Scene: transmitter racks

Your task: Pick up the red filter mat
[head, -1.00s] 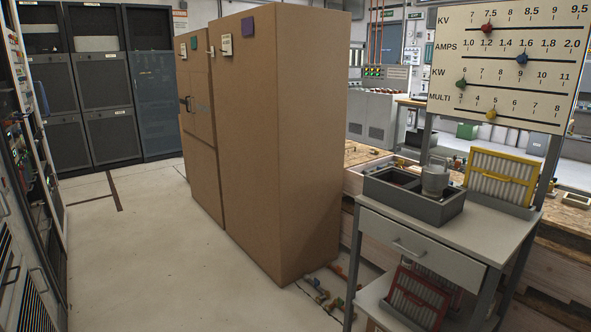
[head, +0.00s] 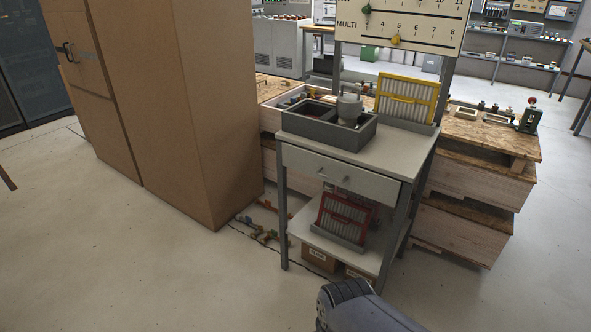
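The red filter mat (head: 343,213), a pleated white panel with a red frame and red cross strap, stands tilted in a grey holder (head: 338,240). The holder is on the lower shelf (head: 298,226) of the grey workstand, below the drawer. A similar yellow-framed filter mat (head: 407,100) stands on the stand's top. A dark grey part of my arm shows at the bottom edge, in front of the stand and apart from the mat. My gripper's fingers are not in view.
A grey divided tray (head: 328,131) with a metal canister (head: 349,106) sits on the stand's top (head: 400,150). A tall brown cabinet (head: 200,90) stands left. Small fittings (head: 262,234) lie on the floor between. Wooden crates (head: 470,205) stand behind. The floor in front is clear.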

